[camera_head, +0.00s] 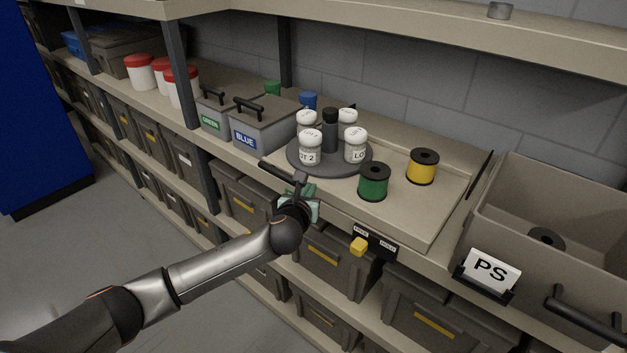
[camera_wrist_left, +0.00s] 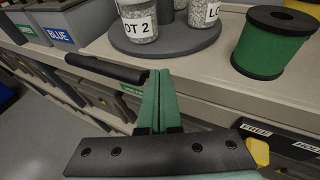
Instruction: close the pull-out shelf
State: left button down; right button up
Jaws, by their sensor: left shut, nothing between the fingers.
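The pull-out shelf (camera_head: 425,210) is a beige tray with a low rim in the upper shelf bay. It carries a dark turntable (camera_head: 292,160) with several white-lidded jars, a green spool (camera_head: 374,182) and a yellow spool (camera_head: 422,167). A black bar handle (camera_wrist_left: 105,68) runs along its front. My left gripper (camera_head: 300,184) is at the front edge beside the handle. Its green fingers (camera_wrist_left: 159,85) are shut with nothing between them, close to the handle's right end; contact is unclear. The arm hides part of the front. My right gripper is not in view.
A yellow knob (camera_head: 359,246) sits by a FREE/HOLD label (camera_head: 375,243) on the front. Dark bins fill the lower shelf. The floor at left is open.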

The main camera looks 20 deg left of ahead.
aim_at(316, 175)
pick_arm(q)
jog(key=shift+w+a+f, duration=0.1)
jog(key=shift+w+a, duration=0.05)
jog(key=shift+w, duration=0.95)
jog(key=shift+w+a, duration=0.1)
jog(key=shift+w, duration=1)
